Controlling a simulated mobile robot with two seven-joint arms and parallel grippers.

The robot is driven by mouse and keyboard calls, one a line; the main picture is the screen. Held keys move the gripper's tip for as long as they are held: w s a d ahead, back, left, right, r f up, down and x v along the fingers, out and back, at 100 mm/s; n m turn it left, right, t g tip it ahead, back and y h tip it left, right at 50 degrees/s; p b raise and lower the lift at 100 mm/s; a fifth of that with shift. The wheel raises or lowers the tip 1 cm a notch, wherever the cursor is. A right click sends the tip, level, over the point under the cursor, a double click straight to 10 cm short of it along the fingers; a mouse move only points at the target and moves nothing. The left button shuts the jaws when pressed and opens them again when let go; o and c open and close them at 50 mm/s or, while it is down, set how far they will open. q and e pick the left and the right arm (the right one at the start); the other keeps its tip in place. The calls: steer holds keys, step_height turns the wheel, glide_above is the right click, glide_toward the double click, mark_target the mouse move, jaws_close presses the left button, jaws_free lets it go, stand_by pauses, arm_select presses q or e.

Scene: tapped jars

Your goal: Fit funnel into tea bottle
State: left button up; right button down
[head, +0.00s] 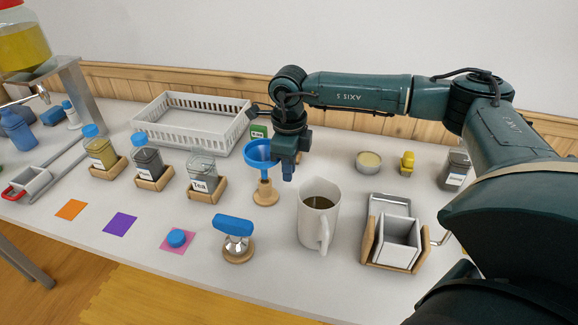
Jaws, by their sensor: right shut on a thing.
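The blue funnel (258,151) is upright over a small wooden stand (266,197). Its spout points down at the stand, and I cannot tell whether it is still seated in it. My right gripper (288,176) comes down from above at the funnel's right side and is shut on it; the fingertips' contact is hard to see. The tea bottle (201,166) is clear, has a "Tea" label and shows no lid. It stands in a wooden holder (207,194) to the left of the funnel. My left gripper is not in view.
Two blue-capped bottles, one yellowish (101,152) and one dark (147,160), stand left of the tea bottle. A white basket (194,143) is behind. A mug (318,213) and a blue-handled tool (236,232) are in front. A blue cap (177,238) lies on a pink square.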

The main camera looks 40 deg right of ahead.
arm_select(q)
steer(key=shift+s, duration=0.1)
arm_select(e)
steer(key=shift+r, duration=0.1)
